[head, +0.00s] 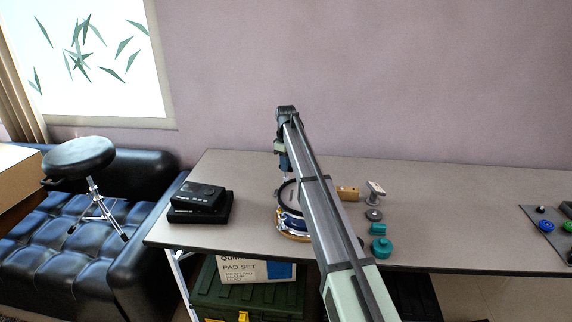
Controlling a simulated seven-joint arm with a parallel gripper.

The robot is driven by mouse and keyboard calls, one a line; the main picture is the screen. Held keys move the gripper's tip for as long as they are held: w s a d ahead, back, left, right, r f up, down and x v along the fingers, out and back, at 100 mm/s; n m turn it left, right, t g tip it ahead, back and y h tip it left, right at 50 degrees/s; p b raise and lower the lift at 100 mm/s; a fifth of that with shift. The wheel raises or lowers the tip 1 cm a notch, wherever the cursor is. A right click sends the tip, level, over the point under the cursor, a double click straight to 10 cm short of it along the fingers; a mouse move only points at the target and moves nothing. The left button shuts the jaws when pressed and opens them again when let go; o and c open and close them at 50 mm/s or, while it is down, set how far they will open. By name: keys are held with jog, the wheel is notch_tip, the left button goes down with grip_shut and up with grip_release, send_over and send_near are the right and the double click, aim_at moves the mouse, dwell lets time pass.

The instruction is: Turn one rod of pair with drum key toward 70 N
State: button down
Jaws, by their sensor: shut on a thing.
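My gripper (284,164) points down over the left part of the round mesh pad (279,208), just above its rim. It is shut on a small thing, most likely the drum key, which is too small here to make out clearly. The pad has a dark rim, with blue, white and tan parts at its lower left. My own arm crosses in front and hides the pad's right side. The rods cannot be told apart, and I cannot tell whether the held thing touches one.
A black box-shaped device (200,198) lies at the table's left. Right of my arm are a wooden block (348,193), a grey metal piece (376,189), a grey round piece (373,214) and teal pieces (382,247). A dark mat (548,228) with knobs lies far right; the table between is clear.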

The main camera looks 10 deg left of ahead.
jog(key=n, duration=1.1)
jog(key=shift+n, duration=0.4)
jog(key=n, duration=0.5)
jog(key=shift+n, duration=0.6)
jog(key=n, duration=0.4)
jog(key=shift+n, duration=0.3)
jog(key=shift+n, duration=0.6)
